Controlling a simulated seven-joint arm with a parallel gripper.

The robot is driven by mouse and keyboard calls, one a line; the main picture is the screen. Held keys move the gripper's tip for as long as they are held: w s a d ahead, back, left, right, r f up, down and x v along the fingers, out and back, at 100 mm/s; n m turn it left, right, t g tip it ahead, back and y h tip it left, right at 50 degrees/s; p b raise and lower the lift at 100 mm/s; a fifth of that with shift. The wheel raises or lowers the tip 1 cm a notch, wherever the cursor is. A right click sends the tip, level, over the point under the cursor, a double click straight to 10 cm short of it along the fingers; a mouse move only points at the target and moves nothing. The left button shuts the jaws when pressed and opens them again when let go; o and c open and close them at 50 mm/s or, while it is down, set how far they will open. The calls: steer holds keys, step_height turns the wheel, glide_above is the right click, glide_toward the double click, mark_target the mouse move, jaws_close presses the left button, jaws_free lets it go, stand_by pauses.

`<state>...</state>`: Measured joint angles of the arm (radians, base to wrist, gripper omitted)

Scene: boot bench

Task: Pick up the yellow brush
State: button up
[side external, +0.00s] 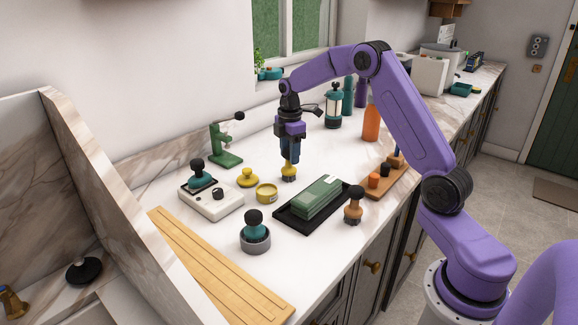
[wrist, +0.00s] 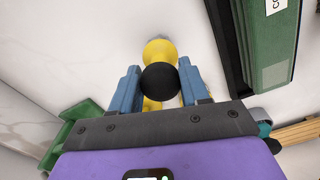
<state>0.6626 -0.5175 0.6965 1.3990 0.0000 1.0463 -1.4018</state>
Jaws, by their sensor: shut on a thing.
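The yellow brush (side external: 289,171) is upright under my gripper (side external: 290,160), among the items on the white counter. Its base is at or very near the counter; I cannot tell whether it touches. In the wrist view its round black knob (wrist: 160,82) sits between the two blue fingers of my gripper (wrist: 160,88), with yellow (wrist: 159,49) showing beyond it. My gripper is shut on the brush. In the side view the fingers hide its top.
A yellow lid (side external: 247,178) and yellow tin (side external: 266,194) stand to the left. A green block (side external: 318,198) lies on a black tray (side external: 284,220) in front. A green stand (side external: 226,158) is behind left. An orange bottle (side external: 371,122) stands to the right.

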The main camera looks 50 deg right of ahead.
steer(key=shift+r, duration=0.8)
steer(key=s+a+r, duration=0.3)
steer(key=s+r, duration=0.8)
steer(key=s, duration=0.2)
steer(key=shift+s+a+r, duration=0.2)
steer(key=shift+s+a, duration=0.05)
steer(key=shift+a, duration=0.05)
steer(key=shift+w+a+f, duration=1.3)
steer(key=shift+w+f, duration=0.2)
steer(key=shift+w, duration=0.5)
steer(key=shift+w+a+f, duration=1.35)
steer(key=shift+w+f, duration=0.15)
steer(key=shift+w, duration=0.5)
steer(key=shift+w+a+f, duration=1.3)
steer(key=shift+w+f, duration=0.2)
steer(key=shift+w, duration=0.5)
steer(key=shift+f, duration=0.8)
steer(key=shift+c, duration=0.2)
